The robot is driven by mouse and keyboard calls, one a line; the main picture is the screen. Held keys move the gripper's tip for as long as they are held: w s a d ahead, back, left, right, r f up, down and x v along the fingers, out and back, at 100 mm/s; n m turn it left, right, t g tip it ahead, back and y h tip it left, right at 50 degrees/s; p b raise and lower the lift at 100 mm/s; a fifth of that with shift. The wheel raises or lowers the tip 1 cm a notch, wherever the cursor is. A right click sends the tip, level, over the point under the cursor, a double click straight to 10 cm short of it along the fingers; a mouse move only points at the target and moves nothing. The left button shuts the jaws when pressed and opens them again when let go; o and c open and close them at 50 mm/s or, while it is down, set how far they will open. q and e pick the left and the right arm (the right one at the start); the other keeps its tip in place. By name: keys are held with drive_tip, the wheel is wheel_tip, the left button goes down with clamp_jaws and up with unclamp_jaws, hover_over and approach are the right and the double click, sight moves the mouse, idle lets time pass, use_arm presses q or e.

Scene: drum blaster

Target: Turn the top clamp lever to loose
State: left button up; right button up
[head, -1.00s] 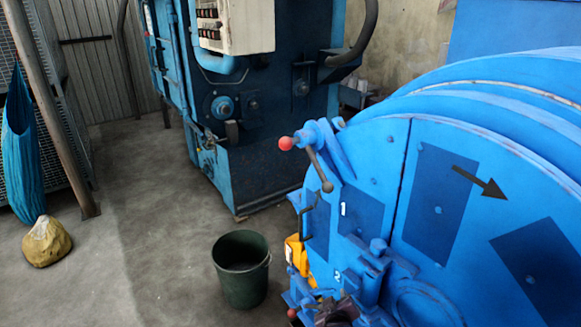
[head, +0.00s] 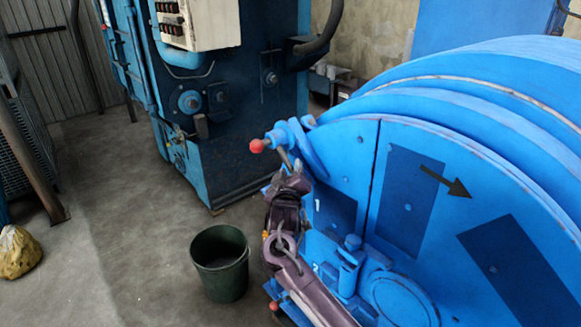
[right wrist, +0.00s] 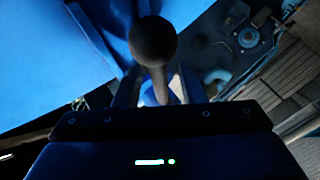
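The top clamp lever has a red ball (head: 257,146) on one end of its rod, beside the blue clamp (head: 291,137) on the upper left edge of the blue drum housing (head: 345,150). In the right wrist view its dark ball end (right wrist: 152,40) stands large ahead, with the rod running down between my fingers. My right gripper (head: 290,178) is at the lower end of the lever and hides that end in the head view. Its fingers (right wrist: 157,88) stand apart on both sides of the rod, with gaps visible. My left gripper is not in view.
Another red ball (head: 274,306) shows low on the housing, partly behind my right arm. A dark green bucket (head: 220,265) stands on the floor left of the arm. A dark blue machine (head: 230,130) with a control box (head: 200,22) stands behind.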

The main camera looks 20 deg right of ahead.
drive_tip(key=shift+w+d, duration=0.25)
drive_tip(key=shift+w, duration=0.2)
clamp_jaws()
drive_tip(key=shift+r, duration=0.1)
